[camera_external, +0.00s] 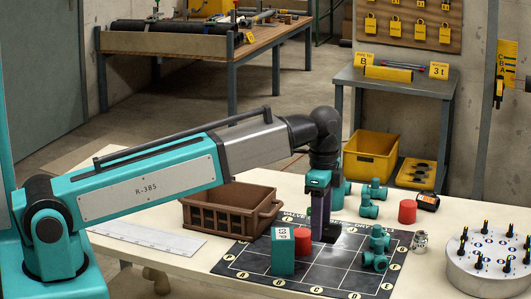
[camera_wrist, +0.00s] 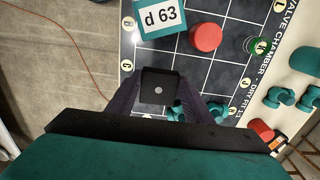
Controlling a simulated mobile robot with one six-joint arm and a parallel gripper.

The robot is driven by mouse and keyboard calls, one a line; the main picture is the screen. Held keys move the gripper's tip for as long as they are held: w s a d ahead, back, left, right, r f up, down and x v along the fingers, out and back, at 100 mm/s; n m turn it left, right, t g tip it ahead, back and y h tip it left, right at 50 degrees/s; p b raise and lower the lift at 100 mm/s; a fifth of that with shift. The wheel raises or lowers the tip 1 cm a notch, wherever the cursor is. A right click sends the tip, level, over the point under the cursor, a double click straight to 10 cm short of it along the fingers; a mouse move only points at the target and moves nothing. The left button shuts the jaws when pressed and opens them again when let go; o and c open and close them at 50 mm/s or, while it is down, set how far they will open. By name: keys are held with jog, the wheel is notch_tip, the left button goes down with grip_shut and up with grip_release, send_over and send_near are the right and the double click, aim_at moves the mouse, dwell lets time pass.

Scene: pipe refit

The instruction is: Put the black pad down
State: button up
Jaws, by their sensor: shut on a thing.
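My gripper (camera_external: 321,234) points straight down over the black gridded mat (camera_external: 342,281) and is shut on the black pad. The pad (camera_wrist: 160,77) shows in the wrist view as a dark square with a pale dot, between my two purplish fingers. In the external view the pad (camera_external: 330,234) is low over the mat, partly hidden by a finger. I cannot tell whether it touches the mat.
A brown crate (camera_external: 228,209) stands behind the mat. Teal fittings (camera_external: 375,248) stand on the mat's right side, with more behind, beside another red cylinder (camera_external: 407,211). A round grey holder (camera_external: 489,279) is at far right. The mat's front cells look clear.

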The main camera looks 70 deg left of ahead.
jog(key=p, duration=0.1)
send_over(318, 271)
jog(key=shift+f, duration=3.1)
jog(key=shift+f, duration=0.15)
jog(key=shift+f+p, duration=0.65)
jog(key=shift+f, duration=1.1)
jog(key=shift+f, duration=0.15)
jog(key=o, duration=1.1)
jog(key=shift+r, duration=0.25)
jog(key=shift+r+b, duration=1.45)
jog(key=shift+r, duration=4.5)
